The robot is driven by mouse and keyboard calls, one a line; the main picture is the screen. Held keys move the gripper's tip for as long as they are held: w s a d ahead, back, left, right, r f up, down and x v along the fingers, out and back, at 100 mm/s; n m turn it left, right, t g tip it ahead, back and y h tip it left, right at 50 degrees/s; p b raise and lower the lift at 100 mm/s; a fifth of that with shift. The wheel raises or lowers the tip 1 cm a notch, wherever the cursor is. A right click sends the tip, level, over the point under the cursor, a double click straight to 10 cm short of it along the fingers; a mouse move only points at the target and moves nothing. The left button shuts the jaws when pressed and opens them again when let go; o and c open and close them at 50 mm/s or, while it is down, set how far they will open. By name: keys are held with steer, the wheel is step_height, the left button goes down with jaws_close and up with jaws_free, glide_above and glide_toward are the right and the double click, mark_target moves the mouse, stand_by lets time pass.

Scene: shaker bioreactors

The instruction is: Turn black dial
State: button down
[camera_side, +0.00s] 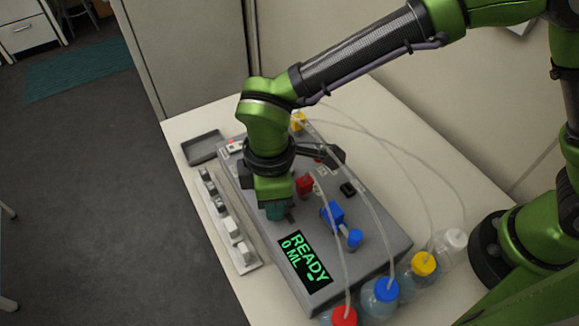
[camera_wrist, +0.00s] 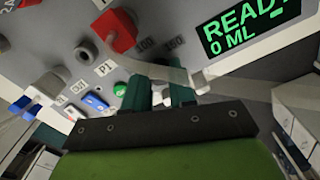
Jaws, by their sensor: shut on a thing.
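The grey machine (camera_side: 237,190) lies on the bench with my gripper (camera_side: 278,211) pointing down at its panel, left of the middle.
A red valve (camera_side: 305,184), a blue valve (camera_side: 332,214) and a small black part (camera_side: 348,189) stand close by on the panel. Tubes run over it to capped bottles (camera_side: 380,294). A white strip of switches (camera_side: 232,228) and a grey tray (camera_side: 203,147) lie at left.

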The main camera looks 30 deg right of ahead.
steer(key=c, duration=0.9)
jaws_free()
steer(key=shift+r, duration=0.1)
step_height(320, 180, up, 17)
steer(key=shift+f, duration=0.1)
